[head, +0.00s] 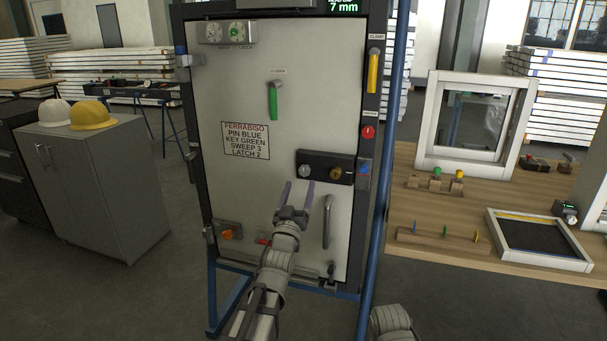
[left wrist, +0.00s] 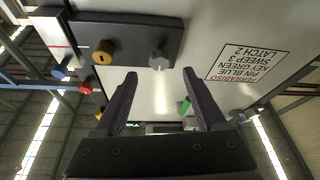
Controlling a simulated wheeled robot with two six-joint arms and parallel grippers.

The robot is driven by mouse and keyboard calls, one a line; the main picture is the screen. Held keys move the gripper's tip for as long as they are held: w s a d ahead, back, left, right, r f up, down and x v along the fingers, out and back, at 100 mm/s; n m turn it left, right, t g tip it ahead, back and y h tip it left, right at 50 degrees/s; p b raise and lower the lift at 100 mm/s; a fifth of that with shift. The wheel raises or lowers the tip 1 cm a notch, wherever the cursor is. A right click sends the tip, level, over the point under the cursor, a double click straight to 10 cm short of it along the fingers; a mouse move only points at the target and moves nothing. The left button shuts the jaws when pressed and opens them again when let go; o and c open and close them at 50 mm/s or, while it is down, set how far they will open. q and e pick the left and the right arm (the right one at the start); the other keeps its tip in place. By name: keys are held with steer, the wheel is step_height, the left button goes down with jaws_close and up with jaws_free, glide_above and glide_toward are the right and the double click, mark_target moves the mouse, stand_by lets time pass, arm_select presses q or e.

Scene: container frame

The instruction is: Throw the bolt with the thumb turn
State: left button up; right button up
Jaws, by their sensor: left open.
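The silver thumb turn (head: 305,171) sits at the left of a black lock plate (head: 322,160) on the pale door panel (head: 225,100). A brass knob with a dark slot (head: 336,173) is to its right. In the left wrist view the thumb turn (left wrist: 158,61) lies just beyond the fingertips, and the brass knob (left wrist: 103,52) is left of it. My left gripper (head: 299,188) is open and empty, just below the lock plate in the head view; its two fingers (left wrist: 160,78) stand apart, not on the thumb turn. The right gripper is out of view.
A metal pull handle (head: 327,222) is below the lock plate, right of my gripper. A green handle (head: 272,100), yellow handle (head: 373,73) and red button (head: 367,132) are higher up. A printed card (head: 246,140) is on the door. A wooden bench (head: 420,215) stands right.

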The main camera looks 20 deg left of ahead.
mark_target(304, 173)
arm_select(q)
steer(key=p+x, duration=0.2)
steer(key=x, duration=0.4)
jaws_close()
stand_by(0.5)
